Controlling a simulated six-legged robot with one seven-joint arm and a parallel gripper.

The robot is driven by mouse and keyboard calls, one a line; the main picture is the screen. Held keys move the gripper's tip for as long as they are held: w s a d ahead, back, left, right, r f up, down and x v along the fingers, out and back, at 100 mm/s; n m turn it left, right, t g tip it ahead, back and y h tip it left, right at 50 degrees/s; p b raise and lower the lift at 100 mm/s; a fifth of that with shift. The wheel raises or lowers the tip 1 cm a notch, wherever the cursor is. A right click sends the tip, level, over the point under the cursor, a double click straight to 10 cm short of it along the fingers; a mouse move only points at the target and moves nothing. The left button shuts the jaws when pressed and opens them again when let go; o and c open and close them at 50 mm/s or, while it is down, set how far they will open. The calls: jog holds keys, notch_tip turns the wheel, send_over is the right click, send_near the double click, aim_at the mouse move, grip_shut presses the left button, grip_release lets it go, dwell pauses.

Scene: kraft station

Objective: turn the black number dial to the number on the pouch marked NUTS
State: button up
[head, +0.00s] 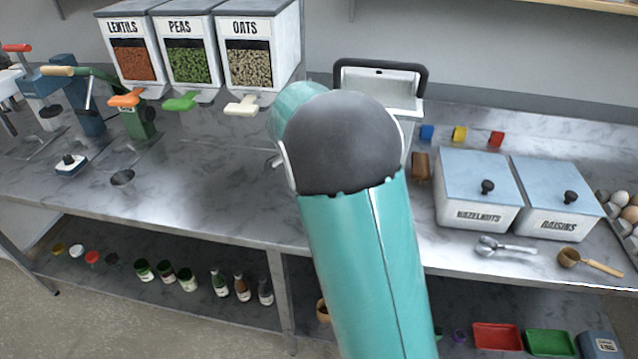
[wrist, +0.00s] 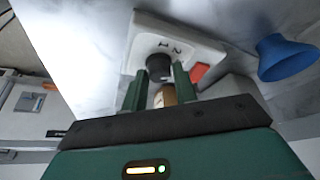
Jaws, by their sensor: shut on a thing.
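The black number dial (wrist: 158,66) shows in the wrist view, on a white plate (wrist: 200,42) with a few dark marks, too small to read surely. My gripper (wrist: 161,73) has its green fingers closed on the dial, one on each side. In the head view my teal arm hides both the dial and the gripper. The pouch marked NUTS is not seen in either view.
Lentils, peas and oats dispensers (head: 250,50) stand at the back left. Lidded hazelnut (head: 478,188) and raisin (head: 557,197) bins stand right of my arm. A blue flared object (wrist: 285,58) and a red-orange piece (wrist: 200,72) are near the plate in the wrist view.

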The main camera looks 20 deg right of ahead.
jog(key=m+g, duration=0.1)
jog(key=m, duration=0.3)
jog(key=shift+w+m+g, duration=0.15)
jog(key=shift+m+g, duration=0.15)
jog(key=shift+g, duration=0.1)
jog(key=shift+m+g+y, duration=0.4)
jog(key=shift+m+g, duration=0.1)
jog(key=shift+m, duration=1.5)
jog(key=shift+f, duration=0.1)
jog(key=o, duration=1)
jog(key=shift+w, duration=0.1)
jog(key=shift+c, duration=0.2)
